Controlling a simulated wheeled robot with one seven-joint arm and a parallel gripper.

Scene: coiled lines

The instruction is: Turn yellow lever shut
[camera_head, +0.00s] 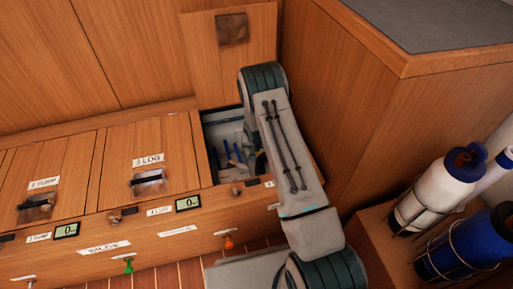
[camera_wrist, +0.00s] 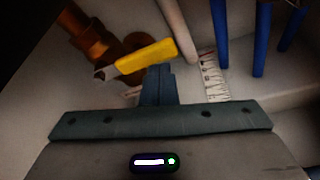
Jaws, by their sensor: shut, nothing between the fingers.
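The yellow lever (camera_wrist: 147,56) shows in the wrist view, slanting from a metal end at lower left up to the right. It lies by a copper-brown pipe fitting (camera_wrist: 92,37). My gripper (camera_wrist: 158,70) is shut and empty, with its fingertips at the lever's near edge below its right half. I cannot tell whether they touch it. In the head view my arm reaches down into an open compartment (camera_head: 209,165), and its own links hide much of the inside; the lever cannot be made out there.
Blue pipes (camera_wrist: 262,40) stand to the right in the wrist view, with a white marked strip (camera_wrist: 213,78) and a pale pipe (camera_wrist: 178,28) nearer the lever. In the head view, a raised lid (camera_head: 240,62) stands behind the compartment, and a wooden cabinet (camera_head: 340,110) rises close on the right.

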